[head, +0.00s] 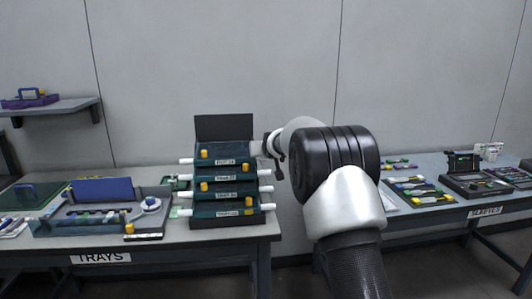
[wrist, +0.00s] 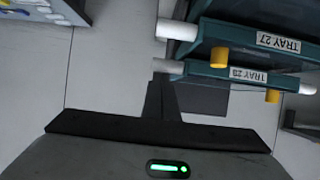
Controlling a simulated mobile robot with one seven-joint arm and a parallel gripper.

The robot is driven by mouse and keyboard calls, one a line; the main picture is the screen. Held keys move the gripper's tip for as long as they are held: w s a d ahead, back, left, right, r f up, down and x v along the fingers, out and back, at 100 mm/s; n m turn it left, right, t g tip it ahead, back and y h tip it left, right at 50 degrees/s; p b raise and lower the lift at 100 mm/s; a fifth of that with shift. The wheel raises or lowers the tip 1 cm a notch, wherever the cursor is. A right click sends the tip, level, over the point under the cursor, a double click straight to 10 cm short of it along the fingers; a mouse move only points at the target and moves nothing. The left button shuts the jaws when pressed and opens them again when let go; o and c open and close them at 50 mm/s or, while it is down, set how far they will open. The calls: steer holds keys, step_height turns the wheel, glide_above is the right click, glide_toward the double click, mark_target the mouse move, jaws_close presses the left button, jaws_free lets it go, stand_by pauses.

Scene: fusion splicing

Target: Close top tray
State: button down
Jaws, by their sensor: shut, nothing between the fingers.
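The tray stack (head: 227,222) stands on the left table with several dark green trays, white side handles and yellow knobs. The top tray (head: 220,152) is the uppermost; a dark upright panel (head: 224,127) rises behind it. In the wrist view, which is upside down, the top tray, labelled like TRAY 28 (wrist: 225,73), lies beside TRAY 27 (wrist: 265,37). My gripper (head: 278,146) is at the right of the top tray, by its right white handle. Its fingers (wrist: 162,88) are shut and empty, close to a white handle (wrist: 168,66); contact cannot be told.
A blue-lidded case (head: 102,189) and a blue-grey tray (head: 75,222) lie left of the stack. The right table (head: 455,208) holds several coloured tools and a black device (head: 462,162). A wall shelf (head: 60,107) is at far left. A gap separates the tables.

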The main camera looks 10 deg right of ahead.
steer(key=f, duration=0.3)
steer(key=shift+s+f+g, duration=0.35)
steer(key=shift+s+g, duration=0.05)
steer(key=shift+t, duration=0.3)
steer(key=r, duration=0.2)
steer(key=r+p, duration=0.1)
steer(key=r, duration=0.4)
steer(key=shift+s+p, duration=0.3)
steer(key=shift+s, duration=0.05)
steer(key=s+f, duration=0.4)
steer(key=s, duration=0.4)
steer(key=shift+f, duration=0.3)
